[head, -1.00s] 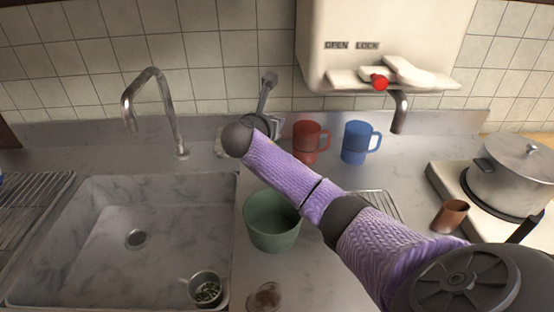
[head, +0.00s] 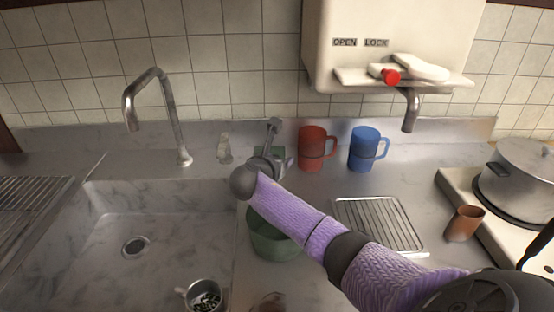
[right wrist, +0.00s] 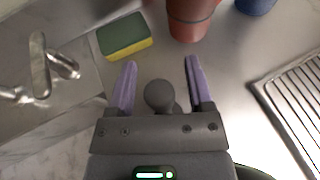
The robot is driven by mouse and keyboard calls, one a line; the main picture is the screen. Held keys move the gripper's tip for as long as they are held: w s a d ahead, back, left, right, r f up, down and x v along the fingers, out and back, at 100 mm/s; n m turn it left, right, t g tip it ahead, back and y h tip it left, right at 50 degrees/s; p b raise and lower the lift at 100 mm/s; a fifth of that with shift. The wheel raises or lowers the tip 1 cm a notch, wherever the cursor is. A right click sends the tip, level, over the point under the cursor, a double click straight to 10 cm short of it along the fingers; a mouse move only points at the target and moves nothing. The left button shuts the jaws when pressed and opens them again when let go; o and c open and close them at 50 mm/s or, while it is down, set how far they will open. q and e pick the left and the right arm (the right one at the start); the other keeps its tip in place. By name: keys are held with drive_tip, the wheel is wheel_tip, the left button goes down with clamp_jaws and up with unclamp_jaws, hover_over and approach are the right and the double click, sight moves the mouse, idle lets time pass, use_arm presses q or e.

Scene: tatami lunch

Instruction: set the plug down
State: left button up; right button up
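A dark grey round knob, which looks like the plug (right wrist: 159,94), shows between the fingers of my right gripper (right wrist: 160,77) in the right wrist view. The two purple fingers stand apart, with a gap on each side of the knob. I cannot tell whether the knob rests on the counter. In the head view my right gripper (head: 270,160) is low over the counter behind the green bowl (head: 272,240), and the plug is hidden there. My left gripper is not in view.
A green and yellow sponge (right wrist: 125,37) lies just beyond the fingers. A red mug (head: 313,150) and a blue mug (head: 364,150) stand to the right. The sink (head: 90,270) and its tap (head: 180,130) are left. A metal rack (head: 380,225) lies right of my arm.

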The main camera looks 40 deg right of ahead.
drive_tip(key=p+v, duration=0.2)
drive_tip(key=v, duration=0.3)
drive_tip(key=p+v, duration=0.3)
drive_tip(key=v, duration=0.3)
drive_tip(key=shift+a+r, duration=0.1)
drive_tip(key=shift+r, duration=0.2)
drive_tip(key=shift+s+a, duration=0.25)
drive_tip(key=shift+a, duration=0.1)
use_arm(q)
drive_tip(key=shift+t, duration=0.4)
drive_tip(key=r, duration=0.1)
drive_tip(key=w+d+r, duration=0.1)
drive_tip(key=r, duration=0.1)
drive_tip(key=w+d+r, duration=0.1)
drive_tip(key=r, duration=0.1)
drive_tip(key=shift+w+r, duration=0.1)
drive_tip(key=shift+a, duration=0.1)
